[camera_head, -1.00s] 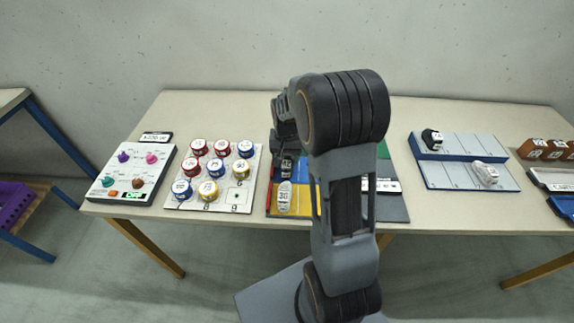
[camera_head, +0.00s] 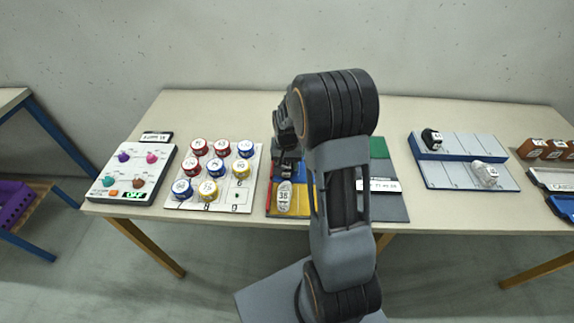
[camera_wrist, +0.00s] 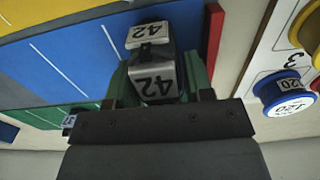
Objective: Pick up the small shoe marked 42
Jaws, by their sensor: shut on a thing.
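The dark shoe marked 42 (camera_wrist: 153,82) is between the fingers of my gripper (camera_wrist: 155,92) in the wrist view. I cannot tell whether the shoe touches the board. In the head view, my arm covers much of the board and the gripper is hard to make out. A white shoe (camera_head: 284,196) marked 36 stands on the yellow panel, just in front of the gripper.
A board with red, blue and yellow round pieces (camera_head: 236,200) lies left of the coloured board. A knob panel (camera_head: 136,176) lies farther left. A blue-grey stepped rack (camera_head: 452,178) with a black and a white shoe stands right. Bare table lies between board and rack.

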